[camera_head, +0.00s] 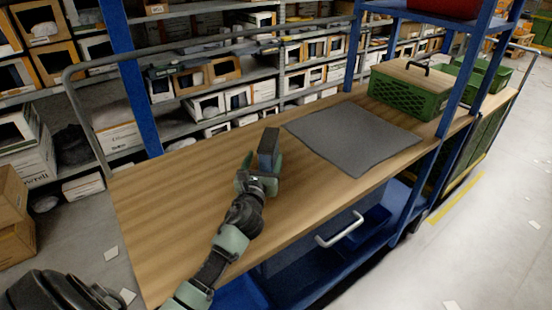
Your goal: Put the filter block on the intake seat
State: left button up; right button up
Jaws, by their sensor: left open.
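A small dark grey block with a brownish side, which looks like the filter block (269,145), stands upright on the wooden bench top (180,205). My left gripper (259,172) is open at the near side of the block, with its fingers close to the block's lower part. Whether the fingers touch it I cannot tell. The block's base is partly hidden by the gripper. A flat grey mat (352,137) lies on the bench to the right of the block. I cannot make out which thing is the intake seat. My right gripper is not in view.
A green crate (403,95) with a wooden lid and dark handle stands at the bench's right end, near blue rack posts (466,62). A metal rail (215,43) runs behind the bench. The bench left of the gripper is clear.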

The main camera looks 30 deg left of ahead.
aim_at(269, 143)
pick_arm(q)
jog(key=shift+w+a+r, duration=0.25)
jog(key=shift+w, duration=0.4)
jog(key=x, duration=0.6)
jog(key=shift+r+p, duration=0.1)
jog(key=shift+p, duration=0.3)
